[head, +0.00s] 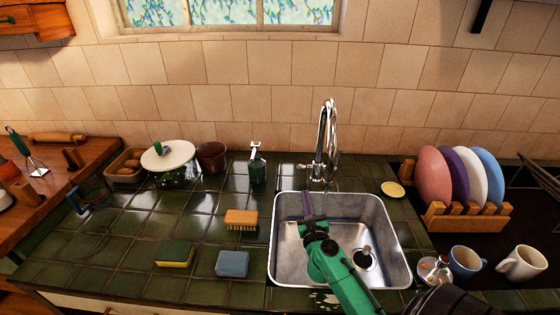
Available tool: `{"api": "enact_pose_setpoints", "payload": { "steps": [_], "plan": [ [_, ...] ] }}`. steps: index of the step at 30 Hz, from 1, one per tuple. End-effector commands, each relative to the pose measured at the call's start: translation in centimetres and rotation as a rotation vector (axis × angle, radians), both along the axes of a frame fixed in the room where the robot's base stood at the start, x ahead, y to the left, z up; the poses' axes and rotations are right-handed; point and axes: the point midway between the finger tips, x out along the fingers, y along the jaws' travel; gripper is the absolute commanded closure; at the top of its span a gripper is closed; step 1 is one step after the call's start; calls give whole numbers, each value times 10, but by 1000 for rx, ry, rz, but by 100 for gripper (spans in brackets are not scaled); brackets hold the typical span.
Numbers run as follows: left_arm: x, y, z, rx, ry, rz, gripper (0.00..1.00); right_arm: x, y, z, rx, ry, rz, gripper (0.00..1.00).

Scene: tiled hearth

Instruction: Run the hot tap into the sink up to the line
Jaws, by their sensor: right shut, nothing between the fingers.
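The steel sink (283,262) is set into the green tiled counter, with a thin bluish line (352,220) along its inner back wall. I see no water in the basin and no stream from the spout. A dark round drain (363,261) with a small upright knob is at the basin's right; I cannot tell if it is plugged. The chrome tap (327,142) stands behind the sink; I cannot tell its hot handle apart. My right gripper (308,204) is shut and empty over the left back part of the sink, in front of the tap, apart from it. My left gripper is out of view.
A scrubbing brush (240,219), a sponge (174,254) and a blue block (232,263) lie left of the sink. A green soap bottle (257,168) stands behind. Right are a plate rack (466,220), a blue mug (466,262) and a white mug (522,262).

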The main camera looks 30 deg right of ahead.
Motion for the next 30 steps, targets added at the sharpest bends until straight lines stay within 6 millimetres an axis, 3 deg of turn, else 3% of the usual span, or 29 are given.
{"api": "enact_pose_setpoints", "payload": {
  "steps": [5, 18, 30],
  "plan": [
    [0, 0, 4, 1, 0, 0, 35, 5, -3, -3, 54, -6, -15, 100],
    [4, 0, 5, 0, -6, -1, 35, 76, -42, 2, 52, -7, -12, 100],
    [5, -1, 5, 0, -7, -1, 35, 84, -47, 3, 52, -5, -13, 100]
  ]
}}
